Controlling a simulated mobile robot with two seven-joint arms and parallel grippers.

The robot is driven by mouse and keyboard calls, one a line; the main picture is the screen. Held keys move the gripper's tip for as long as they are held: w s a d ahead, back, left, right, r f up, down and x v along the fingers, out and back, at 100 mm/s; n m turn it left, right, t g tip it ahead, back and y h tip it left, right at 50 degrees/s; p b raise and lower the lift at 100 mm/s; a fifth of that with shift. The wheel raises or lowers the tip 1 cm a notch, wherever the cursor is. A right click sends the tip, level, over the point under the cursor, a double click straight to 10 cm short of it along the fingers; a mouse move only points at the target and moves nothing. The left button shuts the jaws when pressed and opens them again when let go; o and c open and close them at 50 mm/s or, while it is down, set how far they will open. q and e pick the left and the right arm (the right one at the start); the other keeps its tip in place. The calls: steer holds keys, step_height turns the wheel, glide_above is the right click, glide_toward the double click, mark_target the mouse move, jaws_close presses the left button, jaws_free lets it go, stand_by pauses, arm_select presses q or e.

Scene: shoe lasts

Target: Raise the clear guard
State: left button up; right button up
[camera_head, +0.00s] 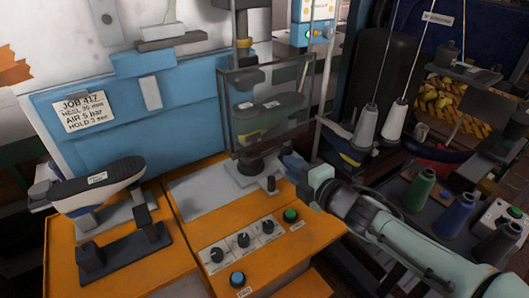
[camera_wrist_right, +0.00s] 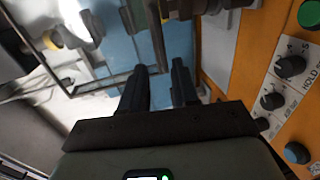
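The clear guard (camera_head: 294,126) is a see-through panel in a dark frame at the middle of the orange machine. It hangs down in front of a shoe last (camera_head: 270,108), which shows through it. My right gripper (camera_head: 287,160) is by the guard's lower right corner. In the right wrist view its two dark fingers (camera_wrist_right: 160,70) are apart, with a gap between them. A corner of the guard's thin frame (camera_wrist_right: 157,45) shows at the fingertips; I cannot tell whether they touch it. My left gripper is not in view.
A control panel with black knobs (camera_head: 243,240), a green button (camera_head: 290,215) and a blue button (camera_head: 237,279) lies below the guard. Another shoe last (camera_head: 98,181) stands at left. Thread cones (camera_head: 366,126) and spools (camera_head: 419,190) stand at right, near my right arm.

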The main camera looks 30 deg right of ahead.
mark_target(268, 153)
steer(key=b+x, duration=0.2)
steer(key=x, duration=0.9)
steer(key=shift+w+a+f, duration=0.1)
steer(key=shift+w, duration=0.1)
jaws_close()
